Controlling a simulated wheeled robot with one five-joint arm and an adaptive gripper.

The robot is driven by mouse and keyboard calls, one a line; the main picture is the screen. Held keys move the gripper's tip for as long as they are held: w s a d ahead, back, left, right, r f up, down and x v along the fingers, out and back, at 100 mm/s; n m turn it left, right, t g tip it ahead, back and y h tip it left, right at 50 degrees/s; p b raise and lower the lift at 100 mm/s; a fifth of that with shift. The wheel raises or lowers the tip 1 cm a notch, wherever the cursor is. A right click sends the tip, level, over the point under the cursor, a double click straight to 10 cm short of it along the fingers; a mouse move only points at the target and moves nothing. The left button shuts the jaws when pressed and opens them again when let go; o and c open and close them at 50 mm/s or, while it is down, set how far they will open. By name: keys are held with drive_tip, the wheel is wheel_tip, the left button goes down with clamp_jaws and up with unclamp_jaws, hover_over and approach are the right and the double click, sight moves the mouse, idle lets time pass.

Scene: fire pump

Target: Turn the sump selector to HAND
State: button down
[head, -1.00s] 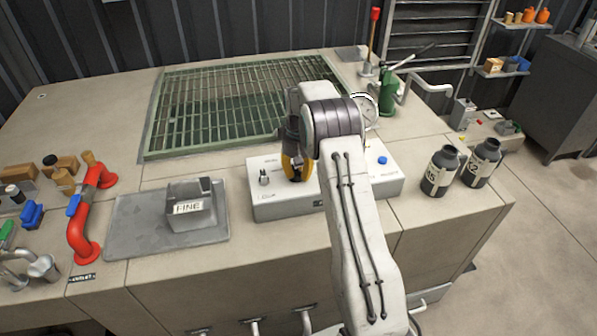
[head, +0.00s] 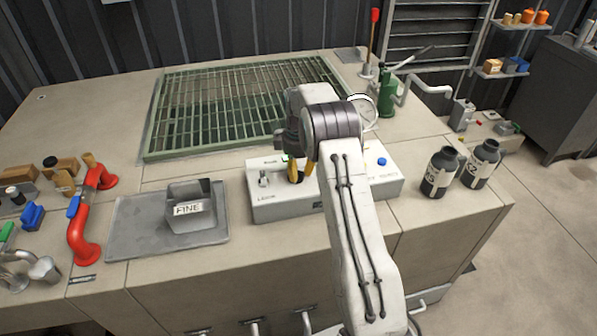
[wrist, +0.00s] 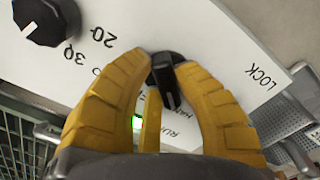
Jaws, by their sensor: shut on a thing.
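The sump selector is a small black knob (wrist: 168,88) on the white control panel (head: 290,211). My gripper (wrist: 166,64) is shut on it, with a yellow finger on each side of the knob in the wrist view. The knob's pale mark points down in that view, towards partly hidden lettering that seems to read HAND. RUN lettering is beside it, also partly covered. A green lamp (wrist: 138,123) is lit behind the left finger. In the head view my gripper (head: 301,178) is over the panel's middle and my arm hides part of the panel.
A round black dial (wrist: 44,18) with numbers and the LOCK label (wrist: 262,77) flank the selector. A small switch (head: 264,179) and a blue button (head: 382,161) are on the panel.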

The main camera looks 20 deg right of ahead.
sight(298, 170)
drive_tip(key=shift+n, duration=1.1)
drive_tip(key=shift+f, duration=0.1)
drive_tip(key=c, duration=0.9)
unclamp_jaws()
drive_tip(key=shift+c, duration=0.2)
drive_tip(key=shift+w, duration=0.1)
wheel_tip(298, 170, up, 11)
drive_tip(key=shift+f, duration=0.2)
drive_tip(key=shift+r, duration=0.8)
